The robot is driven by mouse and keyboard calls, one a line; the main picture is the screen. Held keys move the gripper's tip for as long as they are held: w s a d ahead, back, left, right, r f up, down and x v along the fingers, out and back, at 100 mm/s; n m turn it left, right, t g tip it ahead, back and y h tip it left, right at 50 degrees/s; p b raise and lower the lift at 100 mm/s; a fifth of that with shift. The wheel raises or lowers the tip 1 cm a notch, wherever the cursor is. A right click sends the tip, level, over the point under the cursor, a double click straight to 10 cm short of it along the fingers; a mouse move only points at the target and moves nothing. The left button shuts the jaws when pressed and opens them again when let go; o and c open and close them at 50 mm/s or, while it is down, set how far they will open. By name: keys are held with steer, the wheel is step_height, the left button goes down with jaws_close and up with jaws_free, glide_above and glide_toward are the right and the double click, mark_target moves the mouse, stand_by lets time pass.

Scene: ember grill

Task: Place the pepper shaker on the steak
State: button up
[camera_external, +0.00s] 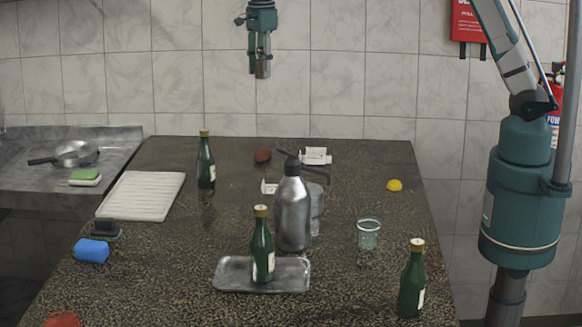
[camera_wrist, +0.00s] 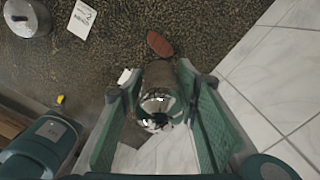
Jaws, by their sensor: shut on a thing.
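My gripper (camera_external: 259,62) is high above the far edge of the counter, pointing down. It is shut on the pepper shaker (camera_wrist: 160,105), a shiny metal cylinder between the two green fingers in the wrist view. In the external view the shaker (camera_external: 264,70) shows only as a small greyish piece at the fingertips. The steak (camera_external: 263,155), a reddish-brown oval, lies flat near the counter's far edge, well below the gripper. It also shows in the wrist view (camera_wrist: 160,45), just beyond the shaker, with nothing on it.
A metal bottle (camera_external: 293,210) and a pot (camera_external: 319,199) stand in front of the steak. White card pieces (camera_external: 316,156) lie beside it. A green bottle (camera_external: 206,162) stands to the left, a lemon (camera_external: 394,185) to the right. A tiled wall (camera_external: 340,95) rises behind the counter.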

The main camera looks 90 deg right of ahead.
glide_above(263, 152)
step_height(263, 152, down, 15)
steer(key=shift+d+f, duration=0.2)
steer(key=shift+f+p, duration=0.3)
steer(key=shift+f, duration=2.8)
steer(key=shift+f, duration=0.1)
steer(key=shift+f, duration=1.75)
steer(key=shift+f, duration=0.15)
steer(key=o, duration=1)
